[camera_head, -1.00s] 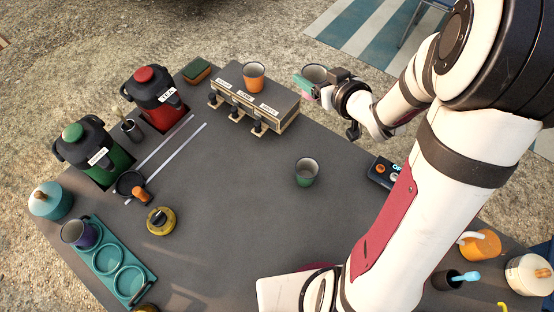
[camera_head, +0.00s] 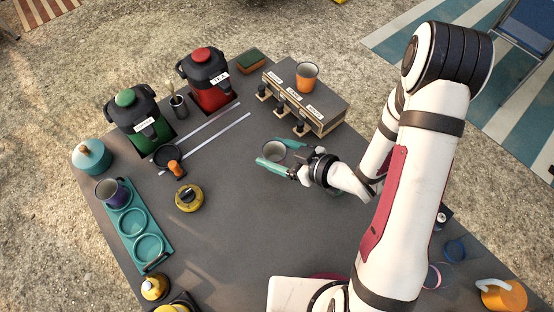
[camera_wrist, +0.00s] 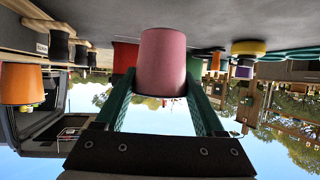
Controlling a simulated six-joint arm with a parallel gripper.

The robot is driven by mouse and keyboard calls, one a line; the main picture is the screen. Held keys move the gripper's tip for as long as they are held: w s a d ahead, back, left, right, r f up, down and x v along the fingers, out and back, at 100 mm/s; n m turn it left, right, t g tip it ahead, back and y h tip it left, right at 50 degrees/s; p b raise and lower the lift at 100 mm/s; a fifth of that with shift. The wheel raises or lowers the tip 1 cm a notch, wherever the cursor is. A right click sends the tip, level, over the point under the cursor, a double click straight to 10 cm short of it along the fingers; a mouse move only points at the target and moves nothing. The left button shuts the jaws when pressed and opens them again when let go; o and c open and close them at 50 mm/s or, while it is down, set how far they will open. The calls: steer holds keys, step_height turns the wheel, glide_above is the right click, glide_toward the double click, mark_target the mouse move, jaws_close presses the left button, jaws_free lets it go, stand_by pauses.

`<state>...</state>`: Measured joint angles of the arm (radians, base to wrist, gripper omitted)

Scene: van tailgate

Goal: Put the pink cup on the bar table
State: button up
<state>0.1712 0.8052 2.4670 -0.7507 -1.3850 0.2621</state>
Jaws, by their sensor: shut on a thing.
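The pink cup (camera_wrist: 162,62) is large in the wrist view, with its narrower base towards the grey surface at the top of that upside-down picture. In the head view the cup (camera_head: 273,151) shows mostly its pale inside, mouth up. My gripper (camera_head: 270,157) is shut on it, with teal fingers on either side; they show in the wrist view too (camera_wrist: 160,95). The cup is over the open middle of the grey table top (camera_head: 235,225). I cannot tell whether its base touches the table.
An orange cup (camera_head: 306,75) stands on the tap box (camera_head: 320,103) at the back. Red (camera_head: 210,82) and green (camera_head: 142,120) dispensers are at the back left. A yellow-black round item (camera_head: 188,197) and a teal tray (camera_head: 143,238) holding a purple cup (camera_head: 112,192) are left. The middle is clear.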

steer(key=shift+f, duration=1.9)
steer(key=shift+f, duration=0.1)
steer(key=o, duration=1.4)
steer(key=v, duration=1.2)
